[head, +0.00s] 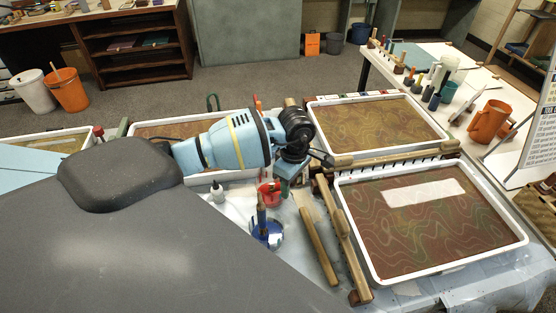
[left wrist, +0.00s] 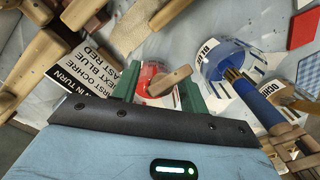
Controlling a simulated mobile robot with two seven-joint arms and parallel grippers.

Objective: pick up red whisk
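The red whisk (head: 268,187) stands in a red dish (head: 269,201) on the covered table, below my left gripper (head: 280,186). In the left wrist view, the whisk's wooden handle end (left wrist: 169,81) lies between my two green fingertips (left wrist: 158,88), in front of the red dish (left wrist: 147,75). The fingers are apart, with visible space around the handle; I cannot tell whether one touches it. The whisk's lower part is hidden. My right gripper is not in view.
A blue whisk (head: 262,218) stands in a blue dish (head: 270,238) close by; it also shows in the left wrist view (left wrist: 257,101). A white bottle (head: 217,194) stands left. Wooden bars (head: 319,246) and marbling trays (head: 376,274) lie to the right.

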